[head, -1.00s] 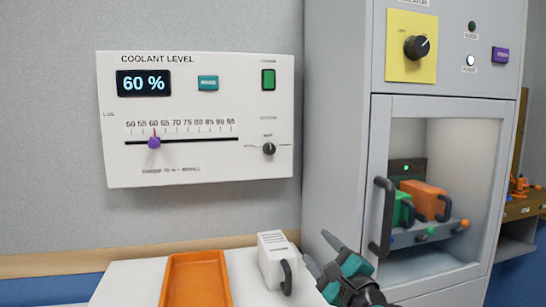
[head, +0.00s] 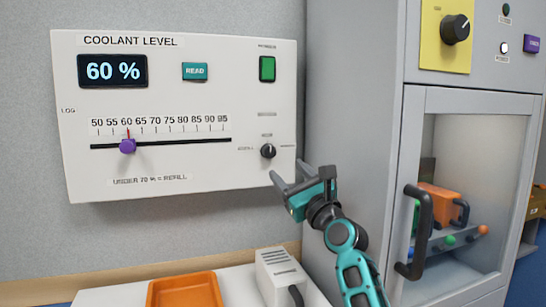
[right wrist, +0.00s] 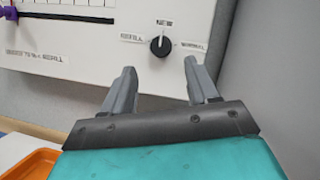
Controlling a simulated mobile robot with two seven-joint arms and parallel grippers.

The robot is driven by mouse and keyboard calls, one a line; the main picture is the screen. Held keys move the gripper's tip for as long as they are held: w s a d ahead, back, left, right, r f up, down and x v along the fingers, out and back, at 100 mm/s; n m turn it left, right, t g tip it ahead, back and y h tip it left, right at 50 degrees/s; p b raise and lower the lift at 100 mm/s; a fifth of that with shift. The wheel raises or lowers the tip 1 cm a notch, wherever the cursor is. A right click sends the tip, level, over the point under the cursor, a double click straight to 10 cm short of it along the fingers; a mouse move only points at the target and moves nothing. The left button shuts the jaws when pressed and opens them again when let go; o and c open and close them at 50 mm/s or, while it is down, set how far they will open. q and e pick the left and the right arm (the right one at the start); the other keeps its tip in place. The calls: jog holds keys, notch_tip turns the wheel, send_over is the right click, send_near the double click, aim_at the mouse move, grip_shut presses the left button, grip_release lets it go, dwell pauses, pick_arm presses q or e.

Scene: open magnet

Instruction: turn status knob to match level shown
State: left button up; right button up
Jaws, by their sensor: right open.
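The status knob (head: 268,151) is a small black dial at the lower right of the white coolant panel (head: 200,110). Its white pointer mark is up, toward the top label; side labels read REFILL on the left and seemingly NORMAL on the right. The display (head: 112,71) reads 60 %. The purple slider (head: 127,146) sits near 60 on the scale, and text below reads UNDER 70 % = REFILL. My right gripper (head: 290,178) is open and empty, just below and right of the knob. In the right wrist view the knob (right wrist: 160,46) is ahead, between the fingers (right wrist: 162,84), untouched.
A teal READ button (head: 195,71) and green switch (head: 267,68) are on the panel. The grey cabinet (head: 350,100) with its black door handle (head: 416,232) stands close right of my gripper. An orange tray (head: 186,292) and white box (head: 280,270) are below.

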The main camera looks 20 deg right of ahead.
aim_at(271, 153)
jog(key=x, duration=0.6)
jog(key=shift+w+r, duration=0.1)
jog(key=shift+w, duration=0.15)
jog(key=shift+w+a+r+b, duration=0.1)
jog(key=shift+w+r+b, duration=0.05)
jog(key=shift+w+b, duration=0.2)
pick_arm(q)
jog(key=shift+w, duration=0.45)
pick_arm(e)
jog(key=shift+w+r, duration=0.15)
jog(key=shift+w, duration=0.25)
jog(key=c, duration=1)
pick_arm(q)
jog(key=shift+s+f, duration=0.2)
pick_arm(e)
jog(key=shift+c, duration=0.2)
